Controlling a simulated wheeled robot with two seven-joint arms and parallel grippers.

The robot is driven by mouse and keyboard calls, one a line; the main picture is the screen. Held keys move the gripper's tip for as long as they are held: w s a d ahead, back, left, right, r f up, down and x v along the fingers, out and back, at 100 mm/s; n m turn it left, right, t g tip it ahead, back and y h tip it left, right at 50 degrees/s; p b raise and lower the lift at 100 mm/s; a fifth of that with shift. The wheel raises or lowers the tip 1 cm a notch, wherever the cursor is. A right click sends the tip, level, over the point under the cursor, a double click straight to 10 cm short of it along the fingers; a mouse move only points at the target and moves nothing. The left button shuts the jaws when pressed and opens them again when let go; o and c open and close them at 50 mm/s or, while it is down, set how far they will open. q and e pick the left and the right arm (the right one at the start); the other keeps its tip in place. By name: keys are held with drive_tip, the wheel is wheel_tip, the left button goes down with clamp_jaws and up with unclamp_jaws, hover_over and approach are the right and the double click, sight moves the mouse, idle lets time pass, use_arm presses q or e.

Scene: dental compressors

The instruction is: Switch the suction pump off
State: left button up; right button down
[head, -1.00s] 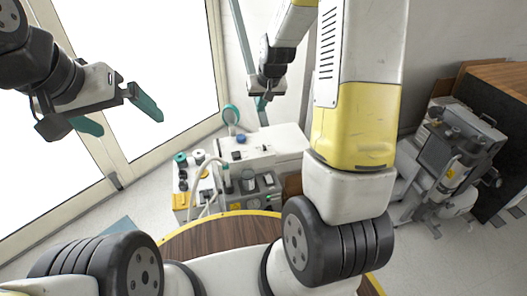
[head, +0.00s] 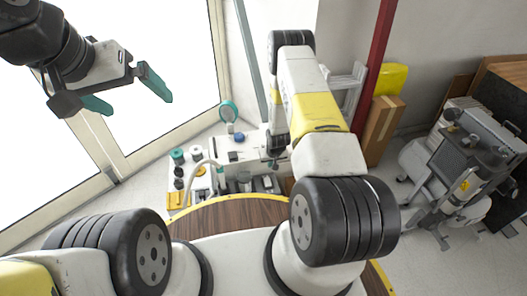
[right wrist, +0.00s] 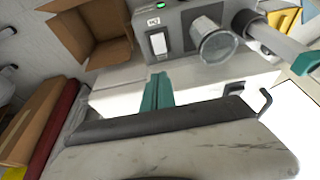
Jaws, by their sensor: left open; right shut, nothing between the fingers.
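A white machine (head: 240,150), which looks like the suction pump, stands beyond the round wooden table in the head view. In the right wrist view its grey front panel (right wrist: 180,30) carries a lit green indicator (right wrist: 161,3), a pale rocker switch (right wrist: 158,43) and a clear round jar (right wrist: 212,40). My right gripper (right wrist: 157,88) is shut and empty, its teal fingers just below the switch in that view; I cannot tell whether they touch the panel. In the head view my right arm mostly hides it. My left gripper (head: 140,104) is open and empty at the upper left, before the window.
A wooden table top (head: 215,212) with a yellow edge lies between me and the machine. A grey wheeled unit (head: 465,155) stands on the right. An open cardboard box (right wrist: 90,30) is beside the machine. A red post (head: 375,75) and a tall carton (head: 383,125) stand behind my right arm.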

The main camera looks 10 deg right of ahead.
sight(268, 179)
drive_tip(key=shift+d+f, duration=0.1)
drive_tip(key=shift+f, duration=0.45)
drive_tip(key=shift+f, duration=0.1)
drive_tip(key=x, duration=0.8)
drive_tip(key=s+x, duration=0.1)
drive_tip(key=x, duration=0.3)
drive_tip(key=shift+w+f, duration=0.15)
drive_tip(key=shift+f, duration=0.25)
drive_tip(key=shift+w+f, duration=0.15)
drive_tip(key=shift+f, duration=0.35)
